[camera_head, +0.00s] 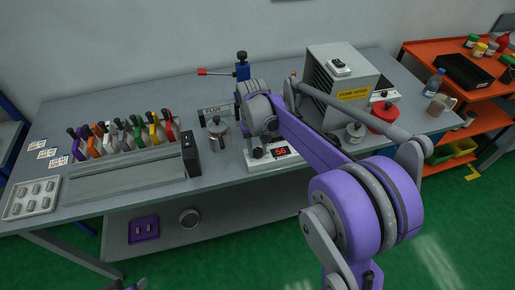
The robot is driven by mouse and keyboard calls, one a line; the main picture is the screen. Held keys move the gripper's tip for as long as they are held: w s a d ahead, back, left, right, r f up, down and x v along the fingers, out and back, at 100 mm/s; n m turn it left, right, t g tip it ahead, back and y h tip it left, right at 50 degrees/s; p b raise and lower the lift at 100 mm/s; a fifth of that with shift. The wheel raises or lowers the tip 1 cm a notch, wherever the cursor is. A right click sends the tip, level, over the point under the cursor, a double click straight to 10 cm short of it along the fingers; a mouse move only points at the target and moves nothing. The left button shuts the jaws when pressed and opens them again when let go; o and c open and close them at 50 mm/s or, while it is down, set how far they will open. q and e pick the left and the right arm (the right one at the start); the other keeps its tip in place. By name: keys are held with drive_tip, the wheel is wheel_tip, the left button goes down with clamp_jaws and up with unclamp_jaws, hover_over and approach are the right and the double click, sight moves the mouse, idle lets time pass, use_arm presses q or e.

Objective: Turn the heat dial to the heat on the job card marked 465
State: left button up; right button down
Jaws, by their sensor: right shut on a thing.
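A white control unit (286,161) stands near the bench's front edge. Its small red lit display (281,152) has figures too small to read surely. A black heat dial (258,153) is at the left of its front. My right gripper (265,143) reaches down over the unit and is shut on the dial; its own wrist partly hides the fingertips. Job cards lie at the bench's left end: a back one (37,145), a middle one (47,153) and a front one (59,161). Their numbers are unreadable here. Only a small dark bit of what may be my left gripper (128,285) shows at the bottom edge.
A fume hood (322,78) is behind my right arm. An orange shelf cart (435,55) stands right.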

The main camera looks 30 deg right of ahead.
sight(255, 150)
drive_tip(key=m, duration=0.3)
drive_tip(key=shift+m, duration=2.2)
drive_tip(key=shift+c, duration=2.3)
unclamp_jaws()
wheel_tip(255, 150, up, 11)
drive_tip(key=shift+w+a, duration=0.15)
drive_tip(key=shift+w, duration=0.15)
